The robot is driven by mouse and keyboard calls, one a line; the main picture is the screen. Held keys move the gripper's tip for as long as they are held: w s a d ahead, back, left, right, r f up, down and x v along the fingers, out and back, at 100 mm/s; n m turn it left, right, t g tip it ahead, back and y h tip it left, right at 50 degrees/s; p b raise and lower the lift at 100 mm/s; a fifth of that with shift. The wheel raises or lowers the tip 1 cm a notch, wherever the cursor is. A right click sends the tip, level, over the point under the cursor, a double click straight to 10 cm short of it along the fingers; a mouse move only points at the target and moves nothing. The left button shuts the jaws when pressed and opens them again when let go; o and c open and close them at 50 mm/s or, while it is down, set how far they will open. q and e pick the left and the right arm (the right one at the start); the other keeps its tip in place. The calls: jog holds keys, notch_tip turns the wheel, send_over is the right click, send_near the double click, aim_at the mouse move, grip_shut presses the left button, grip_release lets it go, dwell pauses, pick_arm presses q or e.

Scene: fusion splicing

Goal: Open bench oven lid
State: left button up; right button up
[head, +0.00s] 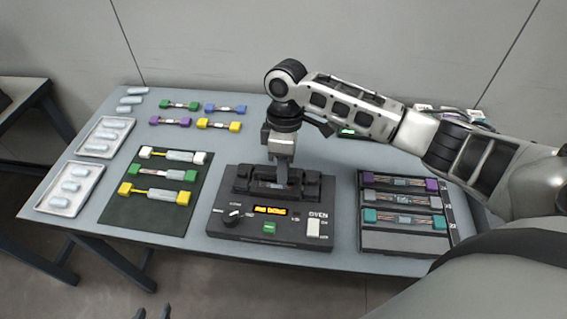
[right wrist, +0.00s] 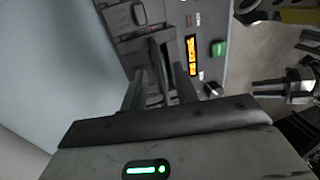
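The bench oven (head: 262,228) is a dark box on the table, with an amber display, a black knob, a green button and a white switch. Its dark lid (head: 240,186) lies on top and looks closed. My right gripper (head: 282,182) points down over the middle of the lid. In the right wrist view its two fingers (right wrist: 162,88) stand apart, with a dark raised part of the lid between or just beyond them; contact cannot be told. My left gripper (head: 152,313) shows only its fingertips at the bottom edge, apart and empty, away from the oven.
A green mat (head: 150,214) with several fiber holders lies left of the oven. A dark rack (head: 395,243) with coloured holders stands close on its right. White trays (head: 52,204) and loose coloured holders fill the left and back. My right arm covers the back right.

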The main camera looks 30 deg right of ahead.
grip_shut()
jog(key=shift+w+d+r, duration=0.1)
jog(key=shift+w, duration=0.05)
jog(key=shift+w+d+r+g+y, duration=0.25)
jog(key=shift+w+g+y, duration=0.25)
jog(key=shift+g, duration=0.4)
jog(key=shift+w+d+r+g+y, duration=0.1)
jog(key=shift+w+d+g+y, duration=0.25)
jog(key=shift+g+y, duration=0.45)
jog(key=shift+w+d+r+g+y+b, duration=0.2)
jog(key=shift+w+g+y+b, duration=0.15)
jog(key=shift+g, duration=0.45)
jog(key=shift+w+d+g+y, duration=0.1)
jog(key=shift+w+g+y, duration=0.1)
jog(key=shift+g+y, duration=0.1)
jog(key=shift+w, duration=0.1)
jog(key=shift+d+f, duration=0.1)
